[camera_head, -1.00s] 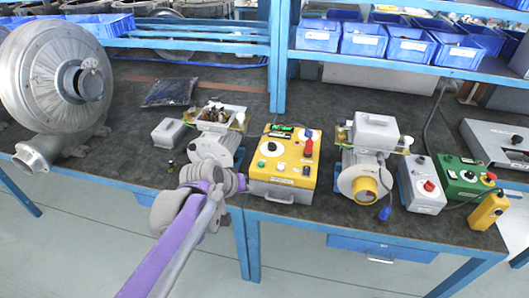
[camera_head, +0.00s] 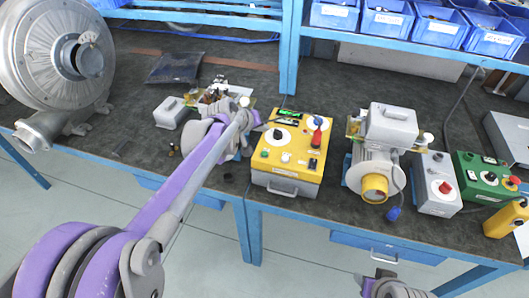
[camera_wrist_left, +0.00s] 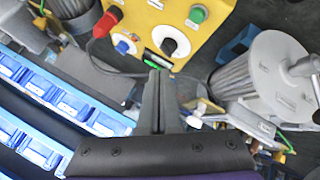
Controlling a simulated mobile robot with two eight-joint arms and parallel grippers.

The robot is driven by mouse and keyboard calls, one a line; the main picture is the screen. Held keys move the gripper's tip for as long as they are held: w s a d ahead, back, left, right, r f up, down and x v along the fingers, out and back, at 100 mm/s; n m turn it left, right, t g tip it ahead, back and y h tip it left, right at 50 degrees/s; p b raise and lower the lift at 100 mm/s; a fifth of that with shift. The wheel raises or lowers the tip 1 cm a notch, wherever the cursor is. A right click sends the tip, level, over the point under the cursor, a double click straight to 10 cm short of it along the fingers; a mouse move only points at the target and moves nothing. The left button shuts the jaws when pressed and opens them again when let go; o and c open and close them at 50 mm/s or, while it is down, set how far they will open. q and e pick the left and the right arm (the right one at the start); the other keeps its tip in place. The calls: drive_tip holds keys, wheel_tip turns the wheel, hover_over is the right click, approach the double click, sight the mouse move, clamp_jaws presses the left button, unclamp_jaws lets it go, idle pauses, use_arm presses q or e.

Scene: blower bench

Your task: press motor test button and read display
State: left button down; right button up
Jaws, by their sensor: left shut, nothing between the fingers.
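The yellow test box (camera_head: 287,181) stands on the bench right of my left gripper. On top are a small display (camera_head: 289,114) with a green-lit part, a black dial on a white disc (camera_head: 277,136), a green button (camera_head: 265,154), a red knob (camera_head: 317,137) and a blue knob. The wrist view shows the display (camera_wrist_left: 155,61), too small to read, and the green button (camera_wrist_left: 197,14). My left gripper (camera_head: 262,123) is shut and empty, near the box's back left corner; its fingertips (camera_wrist_left: 158,74) appear beside the display. Contact cannot be told. My right gripper (camera_head: 376,284) is partly in view at the bottom.
A motor with a yellow outlet (camera_head: 375,187) stands right of the box, then a grey box (camera_head: 437,196) and a green box (camera_head: 474,170). A large blower (camera_head: 40,60) is at left. Blue bins (camera_head: 387,26) line the shelf above.

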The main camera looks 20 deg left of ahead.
use_arm(q)
drive_tip(key=b, duration=0.5)
hover_over(264, 154)
drive_tip(key=f, duration=0.8)
drive_tip(key=shift+s+a, duration=0.1)
drive_tip(key=shift+s, duration=0.25)
drive_tip(key=shift+f, duration=0.4)
use_arm(e)
wheel_tip(264, 154, down, 6)
drive_tip(key=s, duration=0.1)
drive_tip(key=shift+s+f, duration=0.2)
drive_tip(key=shift+s, duration=0.1)
use_arm(q)
drive_tip(key=shift+f+b, duration=0.35)
drive_tip(key=shift+f, duration=0.1)
use_arm(e)
drive_tip(key=shift+f, duration=0.25)
use_arm(q)
drive_tip(key=shift+f, duration=0.35)
use_arm(e)
drive_tip(key=shift+s+f, duration=0.1)
drive_tip(key=shift+f, duration=0.1)
idle(0.4)
use_arm(q)
drive_tip(key=shift+r+p, duration=0.4)
drive_tip(key=shift+r, duration=0.4)
use_arm(e)
drive_tip(key=shift+r, duration=0.65)
